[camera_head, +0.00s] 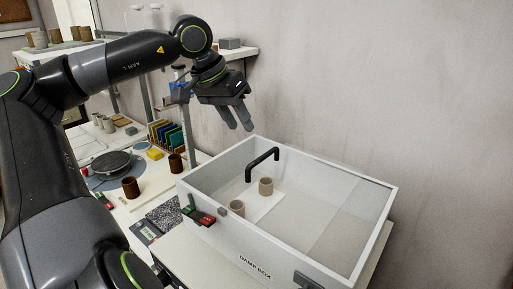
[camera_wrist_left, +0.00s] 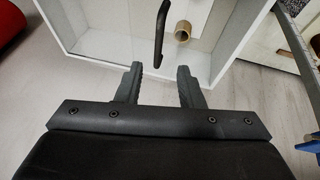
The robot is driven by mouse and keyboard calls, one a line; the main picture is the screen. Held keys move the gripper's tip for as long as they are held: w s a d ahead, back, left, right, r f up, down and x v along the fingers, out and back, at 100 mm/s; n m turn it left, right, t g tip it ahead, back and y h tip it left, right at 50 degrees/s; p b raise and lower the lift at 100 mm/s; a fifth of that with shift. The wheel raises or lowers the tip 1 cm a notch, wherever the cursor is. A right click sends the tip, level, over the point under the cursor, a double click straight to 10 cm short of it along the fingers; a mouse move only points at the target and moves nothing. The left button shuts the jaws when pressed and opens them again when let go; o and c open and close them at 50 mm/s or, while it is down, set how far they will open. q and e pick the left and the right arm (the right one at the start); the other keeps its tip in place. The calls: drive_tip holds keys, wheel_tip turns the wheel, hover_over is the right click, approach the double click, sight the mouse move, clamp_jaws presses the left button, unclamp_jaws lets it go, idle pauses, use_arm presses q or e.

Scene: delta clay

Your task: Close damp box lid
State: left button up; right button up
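The white damp box (camera_head: 262,252) stands on the bench at the right, with its name on the front wall. A black bar handle (camera_head: 262,164) shows over the box's interior; it also appears ahead of the fingers in the left wrist view (camera_wrist_left: 160,34). A clear lid pane is hard to make out, so I cannot tell how it sits. Two clay cups (camera_head: 266,187) (camera_head: 237,208) stand inside. My left gripper (camera_head: 239,126) is open and empty, above the box's back-left edge and apart from the handle. My right gripper is not in view.
A shelf (camera_head: 215,58) is behind my left arm. A plain wall stands behind the box.

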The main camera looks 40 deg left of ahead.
use_arm(q)
drive_tip(key=shift+p+x, duration=2.1)
drive_tip(key=shift+x, duration=3.05)
drive_tip(key=shift+c, duration=0.2)
clamp_jaws()
